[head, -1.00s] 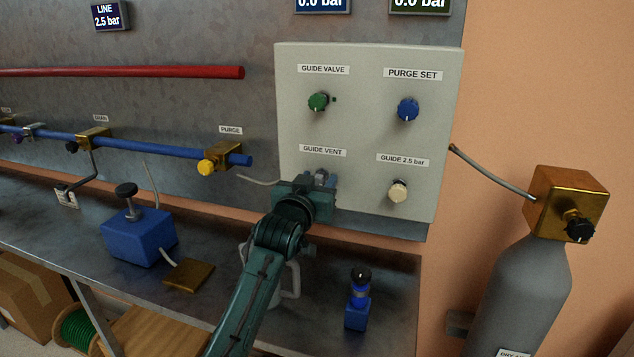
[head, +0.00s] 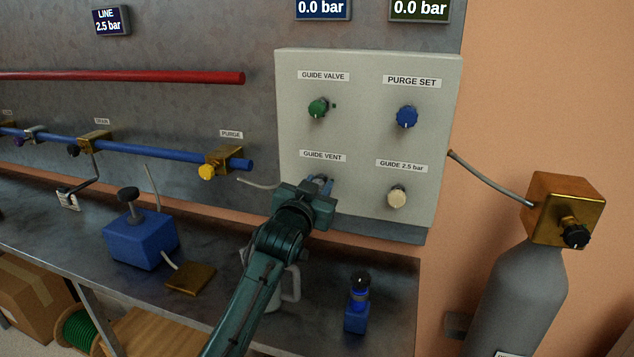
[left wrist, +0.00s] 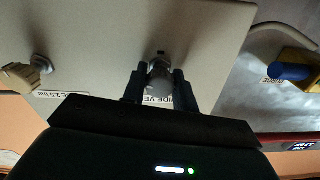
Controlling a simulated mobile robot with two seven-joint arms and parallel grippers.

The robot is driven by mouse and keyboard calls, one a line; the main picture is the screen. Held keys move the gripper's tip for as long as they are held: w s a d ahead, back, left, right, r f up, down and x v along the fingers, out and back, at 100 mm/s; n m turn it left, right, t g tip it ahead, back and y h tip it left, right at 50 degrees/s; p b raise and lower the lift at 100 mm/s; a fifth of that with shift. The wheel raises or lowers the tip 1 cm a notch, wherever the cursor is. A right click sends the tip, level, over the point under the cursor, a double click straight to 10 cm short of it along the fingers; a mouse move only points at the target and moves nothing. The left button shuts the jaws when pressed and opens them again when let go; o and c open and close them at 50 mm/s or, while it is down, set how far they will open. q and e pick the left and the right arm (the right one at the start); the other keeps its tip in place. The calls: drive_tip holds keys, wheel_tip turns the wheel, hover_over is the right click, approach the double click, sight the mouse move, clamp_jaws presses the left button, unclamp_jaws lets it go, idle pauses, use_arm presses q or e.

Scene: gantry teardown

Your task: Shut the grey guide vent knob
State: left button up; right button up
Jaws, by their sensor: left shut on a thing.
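The grey guide vent knob (left wrist: 160,78) is on the pale panel (head: 368,140), under the GUIDE VENT label (head: 322,156). In the head view my left gripper (head: 318,188) covers most of the knob. In the left wrist view my left gripper's two dark fingers (left wrist: 157,86) stand on either side of the knob and are shut on it. The label behind shows upside down and partly hidden there. The knob's pointer cannot be made out. My right gripper is not in view.
Nearby on the panel are a green guide valve knob (head: 318,108), a blue purge set knob (head: 407,117) and a cream knob (head: 397,197). A gas bottle (head: 515,290) stands at right. A blue box (head: 138,240) and a mug (head: 288,283) stand on the bench.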

use_arm(q)
drive_tip(key=m+p, duration=0.2)
drive_tip(key=m, duration=0.1)
drive_tip(key=shift+r+m, duration=0.1)
drive_tip(key=shift+m, duration=0.3)
drive_tip(key=m+p, duration=0.1)
drive_tip(key=m, duration=0.1)
drive_tip(key=shift+m+p, duration=0.65)
drive_tip(key=shift+m, duration=0.65)
drive_tip(key=shift+m+p, duration=0.35)
drive_tip(key=shift+m, duration=0.45)
drive_tip(key=shift+m+p, duration=0.3)
drive_tip(key=shift+m, duration=0.6)
drive_tip(key=shift+m+p, duration=0.3)
drive_tip(key=shift+m, duration=1.7)
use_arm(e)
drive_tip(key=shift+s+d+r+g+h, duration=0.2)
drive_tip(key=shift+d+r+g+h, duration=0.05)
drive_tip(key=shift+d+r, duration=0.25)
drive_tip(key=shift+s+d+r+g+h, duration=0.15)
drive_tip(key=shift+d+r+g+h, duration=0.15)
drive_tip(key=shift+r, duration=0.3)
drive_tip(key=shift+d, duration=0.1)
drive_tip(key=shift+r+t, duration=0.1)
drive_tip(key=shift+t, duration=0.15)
